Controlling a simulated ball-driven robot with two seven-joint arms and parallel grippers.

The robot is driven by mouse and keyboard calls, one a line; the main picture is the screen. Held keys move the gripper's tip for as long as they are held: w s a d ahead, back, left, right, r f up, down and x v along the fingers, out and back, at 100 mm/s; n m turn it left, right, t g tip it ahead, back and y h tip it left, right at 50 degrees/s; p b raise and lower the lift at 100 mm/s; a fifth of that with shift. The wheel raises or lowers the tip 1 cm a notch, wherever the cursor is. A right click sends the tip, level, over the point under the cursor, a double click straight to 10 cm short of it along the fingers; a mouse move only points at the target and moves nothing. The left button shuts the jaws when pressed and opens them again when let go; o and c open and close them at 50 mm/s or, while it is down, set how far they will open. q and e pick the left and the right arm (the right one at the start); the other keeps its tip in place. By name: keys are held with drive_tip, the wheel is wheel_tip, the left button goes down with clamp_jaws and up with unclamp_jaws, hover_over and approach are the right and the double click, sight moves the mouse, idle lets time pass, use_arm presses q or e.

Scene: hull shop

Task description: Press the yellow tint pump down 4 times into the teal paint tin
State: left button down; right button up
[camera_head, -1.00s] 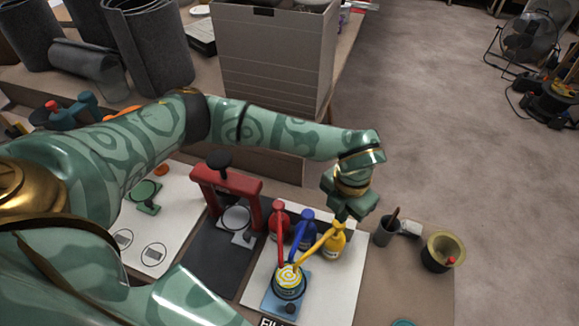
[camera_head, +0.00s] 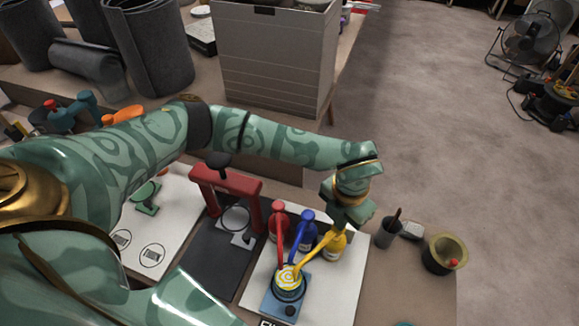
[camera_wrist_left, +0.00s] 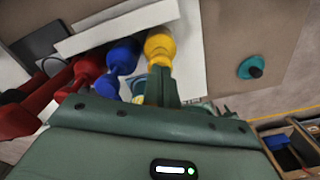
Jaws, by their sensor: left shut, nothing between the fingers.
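The yellow tint pump (camera_head: 336,246) stands at the right end of a row of three pumps, and its spout slants down-left over the paint tin (camera_head: 289,284). The tin is open, with a yellow swirl on the pale paint. My left gripper (camera_head: 339,228) is shut and empty, fingers pointing down onto the yellow pump's head, which sits low and is partly hidden. In the left wrist view the fingers (camera_wrist_left: 165,88) reach to the yellow pump (camera_wrist_left: 160,46); the tin is mostly hidden behind them. My right gripper is out of view.
The blue pump (camera_head: 306,232) and red pump (camera_head: 278,222) stand close to the left. A red press (camera_head: 226,190) is farther left. A grey cup (camera_head: 387,233) and a brass-rimmed pot (camera_head: 444,254) stand to the right. A large grey box (camera_head: 278,65) is behind.

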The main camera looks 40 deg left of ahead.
use_arm(q)
drive_tip(key=shift+r+p, duration=1.2)
drive_tip(key=shift+r, duration=0.25)
drive_tip(key=shift+f, duration=0.25)
drive_tip(key=shift+f+b, duration=0.6)
drive_tip(key=shift+f, duration=0.75)
drive_tip(key=shift+r+p, duration=1.2)
drive_tip(key=shift+r, duration=0.3)
